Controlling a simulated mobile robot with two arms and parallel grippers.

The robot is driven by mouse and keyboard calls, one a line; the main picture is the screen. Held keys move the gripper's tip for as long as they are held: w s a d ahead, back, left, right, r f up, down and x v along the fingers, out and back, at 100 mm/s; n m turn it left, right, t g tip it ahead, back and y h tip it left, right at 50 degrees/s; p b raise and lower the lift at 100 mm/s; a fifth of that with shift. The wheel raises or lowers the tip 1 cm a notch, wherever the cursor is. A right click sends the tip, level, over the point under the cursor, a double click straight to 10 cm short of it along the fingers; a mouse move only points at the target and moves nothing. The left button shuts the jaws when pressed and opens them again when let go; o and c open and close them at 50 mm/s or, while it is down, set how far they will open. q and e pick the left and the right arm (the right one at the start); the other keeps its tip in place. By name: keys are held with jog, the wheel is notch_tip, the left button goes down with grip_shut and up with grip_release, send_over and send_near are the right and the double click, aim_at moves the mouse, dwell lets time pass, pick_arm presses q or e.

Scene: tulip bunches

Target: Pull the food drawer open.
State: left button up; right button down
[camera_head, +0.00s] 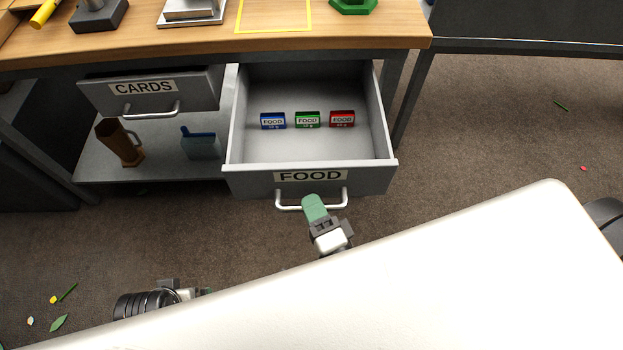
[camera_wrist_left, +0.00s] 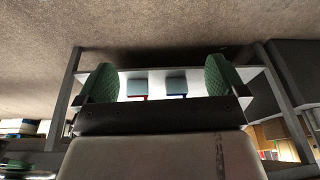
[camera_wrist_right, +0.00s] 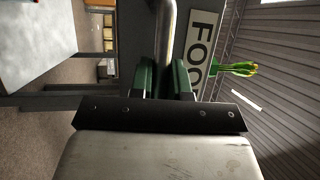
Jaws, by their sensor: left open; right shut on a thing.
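The grey food drawer (camera_head: 310,181) is pulled well out from under the wooden bench, with a FOOD label on its front. Inside it stand three small FOOD packets, blue (camera_head: 273,121), green (camera_head: 307,119) and red (camera_head: 342,119). My right gripper (camera_head: 314,205) is at the drawer's metal handle (camera_head: 338,205). In the right wrist view its green fingers (camera_wrist_right: 163,80) are shut on the handle bar (camera_wrist_right: 165,40). My left gripper (camera_head: 205,291) is low at the left, away from the drawer, mostly hidden. In the left wrist view its green fingers (camera_wrist_left: 160,82) are wide apart and empty.
The CARDS drawer (camera_head: 150,90) at the left is partly out. Below it, a shelf (camera_head: 160,170) holds a brown jug (camera_head: 120,142) and a blue container (camera_head: 200,143). Leaves and petals (camera_head: 60,322) lie on the floor at lower left.

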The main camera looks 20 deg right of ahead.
pick_arm(q)
jog(key=shift+w+f, duration=0.1)
jog(key=shift+f, duration=0.35)
pick_arm(e)
jog(key=shift+s+a, duration=0.2)
jog(key=shift+s, duration=0.7)
jog(key=c, duration=1.1)
grip_release()
pick_arm(q)
jog(key=shift+r, duration=0.2)
pick_arm(e)
jog(key=v, duration=1)
jog(key=shift+s, duration=0.4)
jog(key=shift+f, duration=0.1)
pick_arm(q)
jog(key=shift+f, duration=0.1)
pick_arm(e)
jog(key=shift+w, duration=0.1)
